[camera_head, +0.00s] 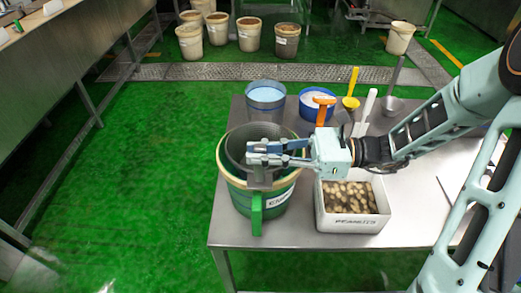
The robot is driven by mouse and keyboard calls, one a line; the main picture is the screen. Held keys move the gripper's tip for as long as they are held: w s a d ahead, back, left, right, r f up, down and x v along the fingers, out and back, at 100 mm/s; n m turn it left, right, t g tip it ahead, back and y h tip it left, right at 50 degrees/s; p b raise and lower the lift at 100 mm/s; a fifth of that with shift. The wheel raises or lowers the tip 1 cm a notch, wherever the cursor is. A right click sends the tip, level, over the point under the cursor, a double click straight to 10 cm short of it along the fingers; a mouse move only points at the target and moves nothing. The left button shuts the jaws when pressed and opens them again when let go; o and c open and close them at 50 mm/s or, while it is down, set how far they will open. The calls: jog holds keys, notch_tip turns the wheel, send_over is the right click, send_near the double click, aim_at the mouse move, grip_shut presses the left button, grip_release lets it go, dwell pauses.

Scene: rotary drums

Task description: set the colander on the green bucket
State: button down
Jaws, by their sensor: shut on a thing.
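The green bucket (284,200), with a pale rim and a white label, stands at the front left of the metal table. The dark grey colander (236,148) is at the bucket's mouth, inside its rim as seen from here. A green handle (257,213) points toward the front, over the bucket's near side. My gripper (262,155) is shut on the colander, above the bucket, reaching in from the right. Its fingers hide part of the colander. I cannot tell whether the colander rests on the rim or hangs just above it.
A white box of peanuts (352,226) stands right of the bucket. Behind are a container of blue stuff (265,101), a blue tub (318,103), a yellow scoop (351,90) and a metal ladle (393,103). Several pails stand on the green floor beyond. The table's right front is clear.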

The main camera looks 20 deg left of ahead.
jog(key=shift+f, duration=0.25)
jog(key=c, duration=1.8)
grip_release()
jog(key=v, duration=1.2)
